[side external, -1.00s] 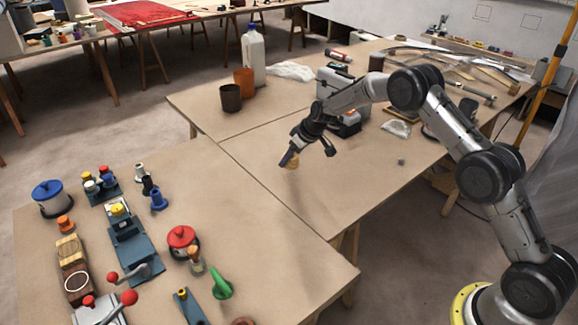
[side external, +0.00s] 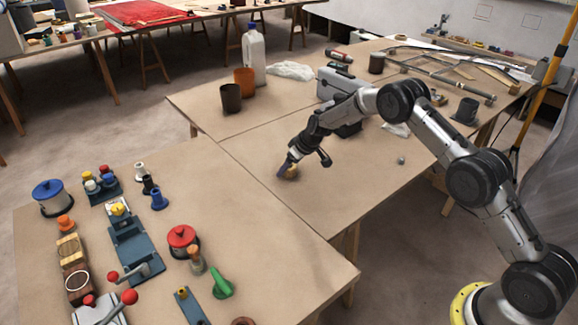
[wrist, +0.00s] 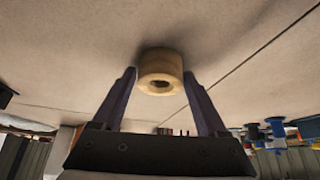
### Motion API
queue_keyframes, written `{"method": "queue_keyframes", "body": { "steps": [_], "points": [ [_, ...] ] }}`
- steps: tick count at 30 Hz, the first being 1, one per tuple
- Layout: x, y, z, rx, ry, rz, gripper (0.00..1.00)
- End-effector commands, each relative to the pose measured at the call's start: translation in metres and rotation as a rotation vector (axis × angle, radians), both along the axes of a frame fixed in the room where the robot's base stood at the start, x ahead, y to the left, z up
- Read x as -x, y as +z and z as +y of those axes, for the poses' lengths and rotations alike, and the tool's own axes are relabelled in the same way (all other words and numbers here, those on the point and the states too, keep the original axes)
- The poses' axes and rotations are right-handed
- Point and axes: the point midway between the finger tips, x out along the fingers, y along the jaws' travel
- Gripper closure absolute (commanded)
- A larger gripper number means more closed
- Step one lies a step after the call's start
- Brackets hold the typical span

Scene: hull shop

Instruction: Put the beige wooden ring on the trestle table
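The beige wooden ring (wrist: 160,70) sits between the two fingertips of my gripper (wrist: 159,76) in the wrist view, its hole facing the camera. Both fingers appear to press on its sides, so my gripper is shut on it. In the side view the ring (side external: 292,172) is small and partly hidden by my gripper (side external: 286,171). It is at or just above the bare top of the trestle table (side external: 330,205), with a dark shadow close beside it. I cannot tell whether it touches the table.
A grey toolbox (side external: 336,84) stands behind my arm. The adjoining front table holds a red-lidded pot (side external: 182,240) and several tools. Tabletop around the ring is clear.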

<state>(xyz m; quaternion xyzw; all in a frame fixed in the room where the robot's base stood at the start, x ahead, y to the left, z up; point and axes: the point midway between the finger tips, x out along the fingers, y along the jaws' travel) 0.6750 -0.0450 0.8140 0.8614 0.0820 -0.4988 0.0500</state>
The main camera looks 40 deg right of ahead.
Motion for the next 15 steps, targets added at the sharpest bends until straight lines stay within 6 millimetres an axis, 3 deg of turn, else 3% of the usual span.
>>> {"method": "queue_keyframes", "body": {
  "steps": [3, 15],
  "points": [
    [0.0001, 0.0003, 0.0000, 0.000, 0.000, 0.000, 0.07],
    [0.0024, 0.0095, -0.0007, 0.000, 0.000, -0.001, 0.07]
  ]
}}
